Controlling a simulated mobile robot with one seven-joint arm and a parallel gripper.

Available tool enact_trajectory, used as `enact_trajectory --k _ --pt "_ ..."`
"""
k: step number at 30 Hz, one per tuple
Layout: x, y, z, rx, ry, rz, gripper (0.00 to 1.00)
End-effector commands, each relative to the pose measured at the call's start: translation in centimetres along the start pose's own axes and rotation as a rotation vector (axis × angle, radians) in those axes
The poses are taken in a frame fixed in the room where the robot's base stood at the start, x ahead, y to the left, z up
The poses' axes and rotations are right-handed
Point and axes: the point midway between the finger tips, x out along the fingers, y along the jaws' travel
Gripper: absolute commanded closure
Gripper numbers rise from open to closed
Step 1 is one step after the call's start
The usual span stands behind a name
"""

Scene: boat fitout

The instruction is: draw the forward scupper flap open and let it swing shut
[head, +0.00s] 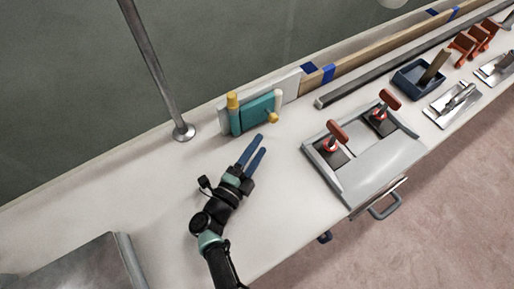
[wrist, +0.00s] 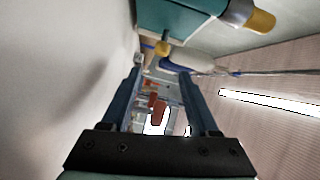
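The scupper flap (head: 256,113) is a teal panel in front of a white board at the back of the bench, and it looks closed. A small yellow knob (head: 272,117) sits at its lower right, and a yellow-capped post (head: 233,101) stands at its left. In the wrist view the teal flap (wrist: 180,14) is at the top, with the yellow knob (wrist: 162,48) just beyond the fingertips. My gripper (head: 257,144) is in front of the flap, apart from it. Its two blue fingers are spread and empty, as the wrist view also shows (wrist: 161,72).
A grey hatch panel (head: 385,165) with two red-handled levers lies to the right. A metal post (head: 160,80) rises at the left. A long grey bar (head: 390,65), a blue tray (head: 405,80) and trowels lie farther right.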

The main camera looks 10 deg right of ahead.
Motion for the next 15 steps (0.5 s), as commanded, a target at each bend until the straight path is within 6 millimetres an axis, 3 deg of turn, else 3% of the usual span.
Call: enact_trajectory --k 8,15 --pt "-1.0 0.0 0.1 -0.001 -0.002 -0.001 0.39" --pt "-5.7 0.1 0.1 -0.001 -0.006 0.000 0.39"
